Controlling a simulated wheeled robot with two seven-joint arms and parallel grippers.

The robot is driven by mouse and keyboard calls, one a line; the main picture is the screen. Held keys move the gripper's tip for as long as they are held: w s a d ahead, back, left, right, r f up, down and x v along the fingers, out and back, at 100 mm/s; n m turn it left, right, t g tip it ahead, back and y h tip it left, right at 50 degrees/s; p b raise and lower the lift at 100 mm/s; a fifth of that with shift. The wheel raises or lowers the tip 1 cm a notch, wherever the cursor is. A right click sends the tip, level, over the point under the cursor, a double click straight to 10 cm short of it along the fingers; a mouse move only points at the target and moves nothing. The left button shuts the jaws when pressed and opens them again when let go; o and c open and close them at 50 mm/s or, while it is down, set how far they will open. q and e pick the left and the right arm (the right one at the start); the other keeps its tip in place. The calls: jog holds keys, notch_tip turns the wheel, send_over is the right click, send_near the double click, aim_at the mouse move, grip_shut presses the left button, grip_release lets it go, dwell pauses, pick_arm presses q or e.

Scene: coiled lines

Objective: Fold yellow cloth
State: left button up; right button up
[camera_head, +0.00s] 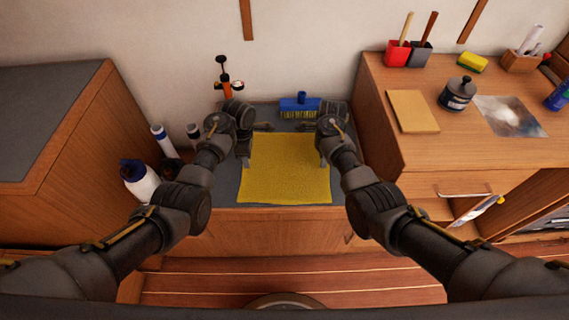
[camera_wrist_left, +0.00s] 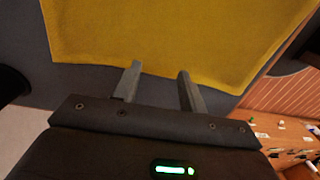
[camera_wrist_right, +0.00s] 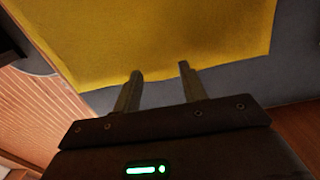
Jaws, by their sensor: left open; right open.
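The yellow cloth (camera_head: 285,170) lies flat and spread out on the grey top of a low cabinet. Its front edge is close to the cabinet's front edge. My left gripper (camera_head: 245,160) is open at the cloth's left edge. In the left wrist view the cloth (camera_wrist_left: 170,40) lies just beyond the two finger tips (camera_wrist_left: 160,70), with nothing between them. My right gripper (camera_head: 322,160) is open at the cloth's right edge. In the right wrist view the cloth (camera_wrist_right: 150,35) lies just beyond the finger tips (camera_wrist_right: 160,70), also with nothing between them.
A blue brush (camera_head: 300,106) lies behind the cloth. An orange and black tool (camera_head: 225,80) stands at the back left. Bottles, one of them white (camera_head: 140,182), stand left. A higher wooden counter (camera_head: 390,150) rises on the right and a wooden cabinet (camera_head: 85,135) on the left.

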pick_arm(q)
jog(key=shift+f, duration=0.9)
pick_arm(e)
jog(key=shift+f, duration=0.9)
pick_arm(q)
jog(key=shift+f+b, duration=0.25)
jog(key=shift+b, duration=0.05)
pick_arm(e)
jog(key=shift+f, duration=0.25)
pick_arm(q)
jog(key=shift+r, duration=0.1)
pick_arm(e)
jog(key=shift+r, duration=0.1)
pick_arm(q)
jog(key=shift+s, duration=0.1)
pick_arm(e)
jog(key=shift+s, duration=0.1)
pick_arm(q)
grip_shut()
pick_arm(e)
grip_shut()
pick_arm(q)
jog(key=shift+r, duration=0.1)
